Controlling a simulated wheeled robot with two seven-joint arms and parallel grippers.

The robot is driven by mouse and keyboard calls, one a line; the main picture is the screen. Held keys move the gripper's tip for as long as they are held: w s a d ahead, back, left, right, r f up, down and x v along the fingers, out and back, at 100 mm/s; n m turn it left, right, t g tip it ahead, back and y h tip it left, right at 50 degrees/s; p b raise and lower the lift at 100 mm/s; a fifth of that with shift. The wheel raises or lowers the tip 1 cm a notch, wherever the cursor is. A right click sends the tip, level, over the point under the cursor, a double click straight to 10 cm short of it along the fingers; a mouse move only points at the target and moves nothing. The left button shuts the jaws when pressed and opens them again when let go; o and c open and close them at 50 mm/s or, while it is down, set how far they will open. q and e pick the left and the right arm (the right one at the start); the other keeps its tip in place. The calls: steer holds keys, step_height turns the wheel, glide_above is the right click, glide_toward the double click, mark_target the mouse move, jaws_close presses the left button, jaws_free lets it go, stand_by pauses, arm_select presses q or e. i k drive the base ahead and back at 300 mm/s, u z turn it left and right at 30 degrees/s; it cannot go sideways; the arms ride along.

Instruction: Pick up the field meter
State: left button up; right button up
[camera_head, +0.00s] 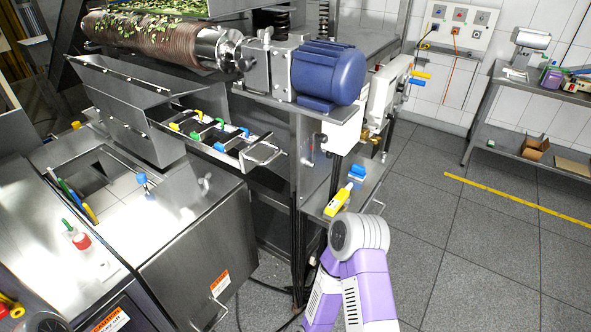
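A yellow handheld device with a white end (338,201) lies on a small metal shelf beside the machine, right of centre. It may be the field meter, but it is too small to be sure. A bent purple and white arm of mine rises from the bottom edge, its grey joint just below and in front of this device. The gripper of that arm does not show. My other gripper does not show either.
A blue item (356,172) stands on the same shelf, behind the yellow device. A blue motor (328,72) overhangs above. A steel cabinet (200,240) fills the left. The tiled floor (480,250) at right is clear. A side table (530,140) stands far right.

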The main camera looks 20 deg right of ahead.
mark_target(340, 198)
steer(key=z, duration=1.1)
steer(key=i, duration=0.2)
steer(key=u, duration=0.15)
